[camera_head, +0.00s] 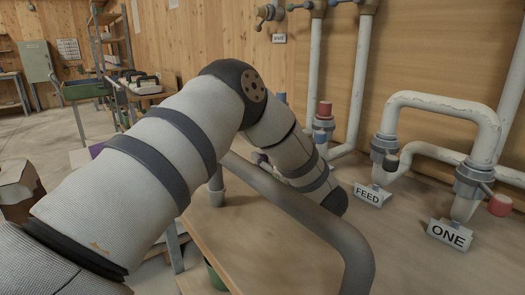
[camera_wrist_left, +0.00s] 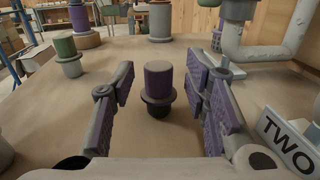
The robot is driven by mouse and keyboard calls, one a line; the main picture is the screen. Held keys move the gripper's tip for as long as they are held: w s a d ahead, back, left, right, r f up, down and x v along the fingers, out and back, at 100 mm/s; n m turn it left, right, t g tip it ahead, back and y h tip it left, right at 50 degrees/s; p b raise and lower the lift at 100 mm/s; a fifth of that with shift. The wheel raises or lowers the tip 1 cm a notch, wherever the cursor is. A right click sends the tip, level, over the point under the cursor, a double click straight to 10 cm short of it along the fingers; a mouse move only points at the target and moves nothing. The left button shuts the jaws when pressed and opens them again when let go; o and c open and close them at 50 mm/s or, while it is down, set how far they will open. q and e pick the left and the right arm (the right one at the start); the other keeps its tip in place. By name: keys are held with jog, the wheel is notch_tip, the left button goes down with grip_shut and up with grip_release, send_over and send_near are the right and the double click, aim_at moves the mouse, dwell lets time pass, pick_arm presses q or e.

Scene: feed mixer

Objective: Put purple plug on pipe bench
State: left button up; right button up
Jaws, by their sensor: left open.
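The purple plug (camera_wrist_left: 158,80) is a short purple cylinder with a dark flange low on its body. It stands upright on the tan bench top (camera_wrist_left: 135,150) in the left wrist view. My left gripper (camera_wrist_left: 160,72) is open, with one purple-padded finger on each side of the plug. Gaps show between the plug and both fingers. In the head view my left arm reaches across the bench (camera_head: 400,250), and its gripper is not clearly visible. My right gripper is not in view.
A green plug (camera_wrist_left: 66,55) stands to the left of the purple plug. A sign reading TWO (camera_wrist_left: 288,146) is close on the right.

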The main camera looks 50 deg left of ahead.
pick_arm(q)
jog(key=p+v, duration=0.1)
jog(key=v, duration=0.7)
jog(key=shift+d+r, duration=0.15)
jog(key=shift+d, duration=0.2)
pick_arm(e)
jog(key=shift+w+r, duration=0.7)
